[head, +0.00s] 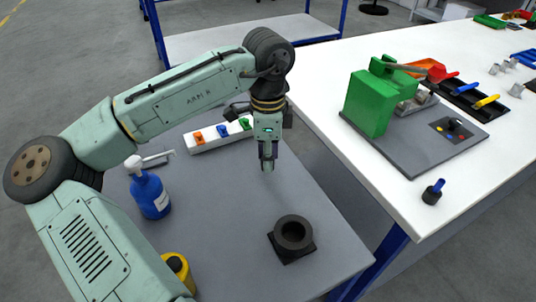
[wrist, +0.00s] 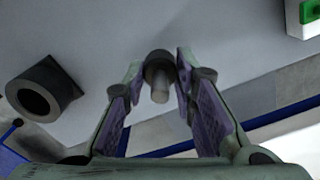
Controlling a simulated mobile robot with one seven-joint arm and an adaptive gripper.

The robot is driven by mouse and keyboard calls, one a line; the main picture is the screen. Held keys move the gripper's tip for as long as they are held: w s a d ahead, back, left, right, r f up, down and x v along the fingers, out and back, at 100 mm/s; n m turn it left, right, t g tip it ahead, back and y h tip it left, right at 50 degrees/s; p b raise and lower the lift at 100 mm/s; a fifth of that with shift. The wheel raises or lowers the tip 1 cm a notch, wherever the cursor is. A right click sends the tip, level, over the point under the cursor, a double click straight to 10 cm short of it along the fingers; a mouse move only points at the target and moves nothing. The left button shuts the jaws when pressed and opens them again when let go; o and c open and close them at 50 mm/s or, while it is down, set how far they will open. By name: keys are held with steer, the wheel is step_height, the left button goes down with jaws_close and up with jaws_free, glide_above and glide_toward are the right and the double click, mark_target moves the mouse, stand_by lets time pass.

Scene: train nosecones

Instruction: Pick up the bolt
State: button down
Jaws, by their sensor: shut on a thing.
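My gripper (head: 267,157) points down over the grey table, left of and behind the black ring block. In the wrist view, my gripper (wrist: 159,66) has its fingers closed around the bolt (wrist: 158,80). The bolt has a dark round head and a paler grey shank. In the head view the fingers hide most of the bolt, and only a small grey tip shows below them. I cannot tell exactly how high it is above the table.
The black ring block (head: 293,237) stands on the grey table (head: 228,232); it also shows in the wrist view (wrist: 39,91). A blue bottle (head: 150,193) and a white strip with colored clips (head: 206,138) are nearby. A white bench (head: 365,160) with a green machine (head: 372,100) is right.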

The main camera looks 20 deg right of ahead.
step_height(320, 180, up, 4)
steer(key=p, duration=0.3)
steer(key=shift+r, duration=0.2)
steer(key=s+d, duration=0.1)
steer(key=s, duration=0.5)
steer(key=s+d, duration=0.1)
steer(key=s, duration=0.4)
steer(key=s+d+f+p, duration=0.1)
steer(key=s, duration=0.5)
steer(key=shift+s+d, duration=0.2)
steer(key=shift+s, duration=0.3)
